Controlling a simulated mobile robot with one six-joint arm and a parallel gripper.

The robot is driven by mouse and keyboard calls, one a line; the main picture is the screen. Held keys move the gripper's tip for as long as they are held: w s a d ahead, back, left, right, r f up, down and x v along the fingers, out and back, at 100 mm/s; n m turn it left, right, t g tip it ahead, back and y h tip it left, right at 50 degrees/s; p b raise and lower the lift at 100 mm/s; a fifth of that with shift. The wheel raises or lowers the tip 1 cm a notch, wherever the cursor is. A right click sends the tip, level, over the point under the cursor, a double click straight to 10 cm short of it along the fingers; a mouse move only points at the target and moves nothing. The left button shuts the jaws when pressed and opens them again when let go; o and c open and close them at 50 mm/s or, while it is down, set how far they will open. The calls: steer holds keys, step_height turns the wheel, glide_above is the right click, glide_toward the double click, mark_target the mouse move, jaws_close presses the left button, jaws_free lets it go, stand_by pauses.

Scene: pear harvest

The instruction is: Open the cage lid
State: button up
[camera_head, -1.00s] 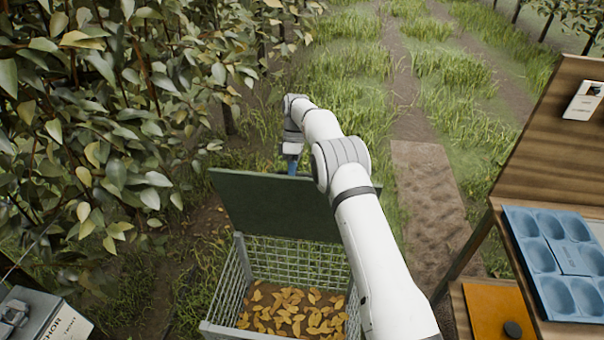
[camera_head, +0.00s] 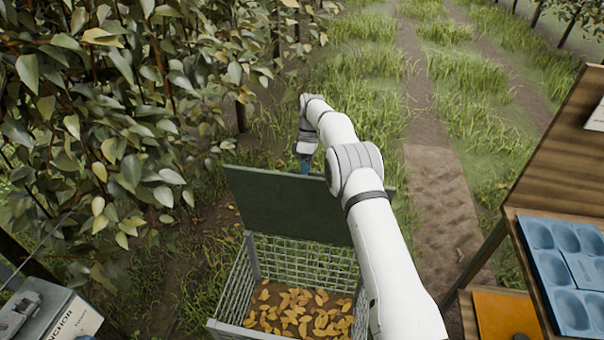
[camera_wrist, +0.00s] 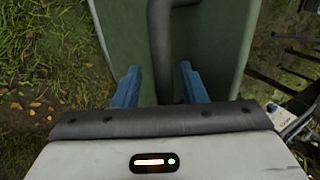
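The cage (camera_head: 238,285) is a grey wire crate in the head view, with its top open. Its dark green lid (camera_head: 285,207) stands raised, close to upright, at the far side of the cage. My gripper (camera_head: 305,167) is just behind the lid's top edge. In the wrist view its two blue fingers (camera_wrist: 160,88) are apart, over the green lid (camera_wrist: 215,40). A dark curved handle (camera_wrist: 160,45) on the lid runs between the fingers, with gaps on both sides. My arm hides the lid's right part and the cage's right side.
Orange-yellow leaf-like pieces (camera_head: 300,313) lie in the cage. Leafy branches (camera_head: 110,110) crowd the left. A wooden stand (camera_head: 555,160) with a blue moulded tray (camera_head: 570,275) is at the right. A box (camera_head: 60,320) sits at lower left. A grass path (camera_head: 370,80) lies beyond.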

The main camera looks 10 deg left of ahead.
step_height(320, 180, up, 10)
steer(key=shift+f, duration=0.15)
stand_by(0.5)
